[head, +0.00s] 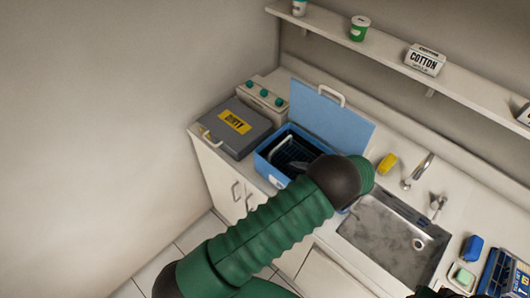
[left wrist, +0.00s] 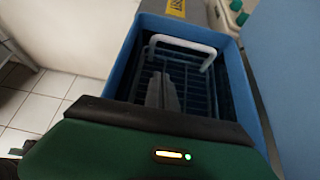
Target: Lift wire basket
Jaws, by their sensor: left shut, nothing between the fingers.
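The dark wire basket (head: 291,151) sits inside an open blue box (head: 262,160). In the left wrist view the basket (left wrist: 200,84) shows its wire grid and a pale raised handle (left wrist: 180,39). My left gripper (head: 302,164) reaches over the box from the front. In the left wrist view its grey fingers (left wrist: 163,88) are together and empty, over the basket's grid and in front of the handle in the picture. My arm hides the box's near right part. A dark shape at the bottom right edge of the head view may be my right gripper; its fingers cannot be made out.
The box's blue lid (head: 330,112) stands open behind it. A grey case with a yellow label (head: 233,123) sits left of the box. A sink (head: 390,240), tap (head: 420,168) and yellow object (head: 387,164) are to the right. A shelf (head: 400,75) runs above the counter.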

